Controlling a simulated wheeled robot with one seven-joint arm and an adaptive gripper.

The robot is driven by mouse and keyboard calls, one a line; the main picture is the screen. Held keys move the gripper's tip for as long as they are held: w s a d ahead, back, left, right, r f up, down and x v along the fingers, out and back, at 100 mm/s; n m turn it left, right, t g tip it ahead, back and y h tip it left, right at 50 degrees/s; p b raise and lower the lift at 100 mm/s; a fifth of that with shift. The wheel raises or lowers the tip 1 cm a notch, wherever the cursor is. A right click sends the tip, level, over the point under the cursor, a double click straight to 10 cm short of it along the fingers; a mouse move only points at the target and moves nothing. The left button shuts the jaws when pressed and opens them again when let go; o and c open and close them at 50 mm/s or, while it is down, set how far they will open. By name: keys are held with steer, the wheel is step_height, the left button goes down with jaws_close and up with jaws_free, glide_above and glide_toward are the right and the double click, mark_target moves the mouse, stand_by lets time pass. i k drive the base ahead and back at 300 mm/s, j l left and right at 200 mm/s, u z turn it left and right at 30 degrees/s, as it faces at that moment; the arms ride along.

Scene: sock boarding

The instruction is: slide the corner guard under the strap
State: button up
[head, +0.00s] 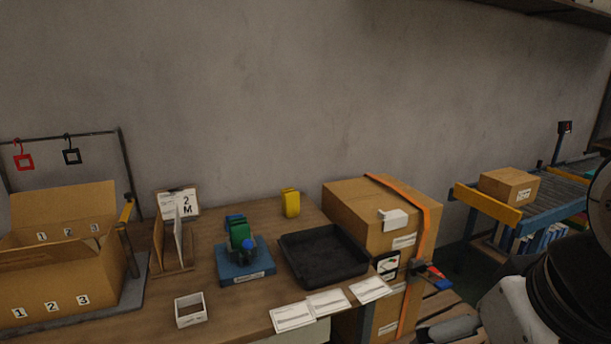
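A small white angled piece, which looks like the corner guard (393,219), sits at the upper front edge of a large cardboard carton (350,207). An orange strap (425,215) runs over the carton's top and down its front, to the right of the white piece. The white piece appears apart from the strap, with a narrow strip of cardboard between. A dark device with red and blue parts (431,272) is at the strap on the carton's front. My arm shows at the lower right, but its gripper fingers cannot be made out.
A black tray (323,256), blue stand (245,262), white open box (190,309) and yellow object (290,203) are on the wooden table. White cards (327,302) lie at its front edge. An open numbered carton (60,280) is left. A roller conveyor (550,205) bears a small box.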

mark_target(393, 220)
steer(key=i+l+u, duration=0.15)
steer(key=i+l, duration=0.2)
steer(key=i+l+u, duration=0.1)
steer(key=i+l, duration=0.25)
steer(key=i+l+u, duration=0.15)
steer(key=i+l, duration=0.15)
steer(key=l, duration=0.15)
steer(key=i+l+u, duration=0.15)
steer(key=i+l, duration=0.15)
steer(key=l, duration=0.15)
steer(key=i+l+u, duration=0.1)
steer(key=i+l, duration=0.15)
steer(key=l, duration=0.2)
